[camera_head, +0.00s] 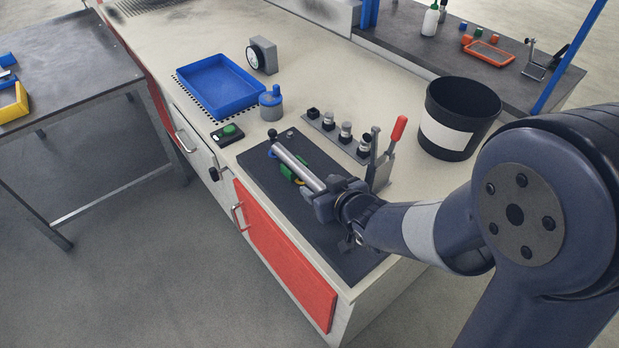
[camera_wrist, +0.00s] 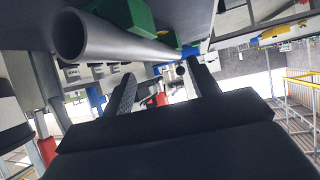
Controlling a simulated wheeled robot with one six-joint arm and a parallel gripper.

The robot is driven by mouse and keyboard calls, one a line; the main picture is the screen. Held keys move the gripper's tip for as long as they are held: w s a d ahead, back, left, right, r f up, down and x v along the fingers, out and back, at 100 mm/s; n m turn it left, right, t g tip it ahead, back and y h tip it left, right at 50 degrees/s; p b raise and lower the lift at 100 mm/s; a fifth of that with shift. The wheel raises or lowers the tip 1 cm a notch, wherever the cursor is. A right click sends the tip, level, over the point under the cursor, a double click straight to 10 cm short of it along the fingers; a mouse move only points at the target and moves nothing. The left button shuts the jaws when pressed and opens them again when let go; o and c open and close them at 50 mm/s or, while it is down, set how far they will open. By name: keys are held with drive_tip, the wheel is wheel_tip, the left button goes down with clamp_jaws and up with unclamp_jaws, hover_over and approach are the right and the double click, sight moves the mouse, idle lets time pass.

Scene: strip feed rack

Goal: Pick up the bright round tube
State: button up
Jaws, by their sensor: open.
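The bright round tube (camera_head: 298,167) is a silver pipe lying along the dark mat (camera_head: 322,232) on the bench, over a green block (camera_head: 288,173). In the wrist view the tube (camera_wrist: 112,43) crosses the upper left with its hollow end facing me. My gripper (camera_head: 318,203) is at the tube's near end, partly hiding it in the head view. In the wrist view its two fingers (camera_wrist: 163,82) are apart. The tube lies above them in the picture, and nothing is seen held between them. Whether a finger touches the tube cannot be told.
A red-handled clamp (camera_head: 386,160) and a rack of several small fittings (camera_head: 331,140) stand close right of the tube. A black bin (camera_head: 477,103) stands farther right. A blue tray (camera_head: 238,101), a blue-topped jar (camera_head: 271,107) and a green-button box (camera_head: 228,134) are behind.

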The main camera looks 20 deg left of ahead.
sight(311, 178)
drive_tip(key=shift+x, duration=3.25)
drive_tip(key=shift+w+r, duration=0.15)
drive_tip(key=shift+d, duration=0.1)
clamp_jaws()
